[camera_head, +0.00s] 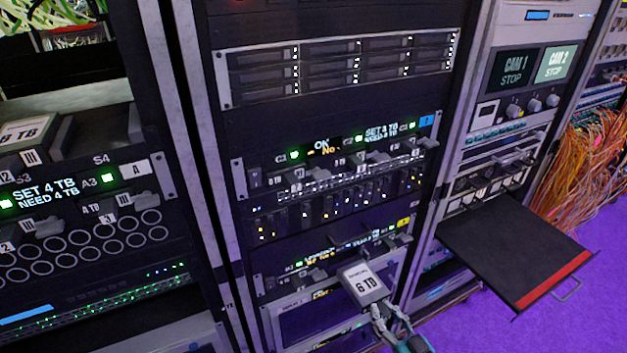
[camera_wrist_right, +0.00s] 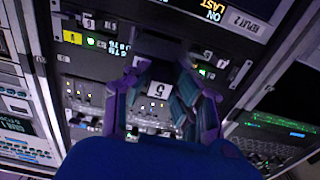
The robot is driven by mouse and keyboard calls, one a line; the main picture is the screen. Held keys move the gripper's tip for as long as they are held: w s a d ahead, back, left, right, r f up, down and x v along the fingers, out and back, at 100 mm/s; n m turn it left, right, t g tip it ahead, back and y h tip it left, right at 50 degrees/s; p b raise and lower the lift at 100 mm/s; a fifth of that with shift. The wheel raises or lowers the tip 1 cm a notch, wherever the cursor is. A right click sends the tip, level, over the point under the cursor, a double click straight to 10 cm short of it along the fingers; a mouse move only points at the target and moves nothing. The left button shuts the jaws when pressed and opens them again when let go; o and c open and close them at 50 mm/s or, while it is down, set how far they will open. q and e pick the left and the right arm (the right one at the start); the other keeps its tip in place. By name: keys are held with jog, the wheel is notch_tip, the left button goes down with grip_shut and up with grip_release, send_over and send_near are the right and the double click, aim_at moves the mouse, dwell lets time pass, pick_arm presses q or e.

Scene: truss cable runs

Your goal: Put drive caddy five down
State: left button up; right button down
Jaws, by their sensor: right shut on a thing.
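Drive caddy five (camera_head: 363,284) is a grey drive box with a white label that reads 6 TB in the head view. In the right wrist view the caddy's front bears the number 5 (camera_wrist_right: 153,72). My right gripper (camera_head: 388,322) comes in from the bottom and is shut on the caddy's near end, holding it tilted in the air in front of the middle rack. In the right wrist view the fingers (camera_wrist_right: 160,92) lie on both sides of it. My left gripper is not in view.
A black pull-out shelf (camera_head: 510,248) with a red front edge juts from the right rack, its top bare. Drive units with lit displays (camera_head: 335,148) fill the middle rack. Another 6 TB caddy (camera_head: 25,130) lies at the left. Orange cables (camera_head: 585,170) hang at the far right.

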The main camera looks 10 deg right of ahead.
jog(key=s+a+r+m+h, duration=0.1)
jog(key=s+r+m+h, duration=0.1)
jog(key=s+r, duration=0.3)
jog(key=s+a+r+m+t+h, duration=0.1)
jog(key=s+r+h, duration=0.3)
jog(key=r, duration=0.8)
jog(key=shift+s+r+m, duration=0.2)
jog(key=shift+s+m, duration=0.3)
jog(key=shift+s, duration=0.35)
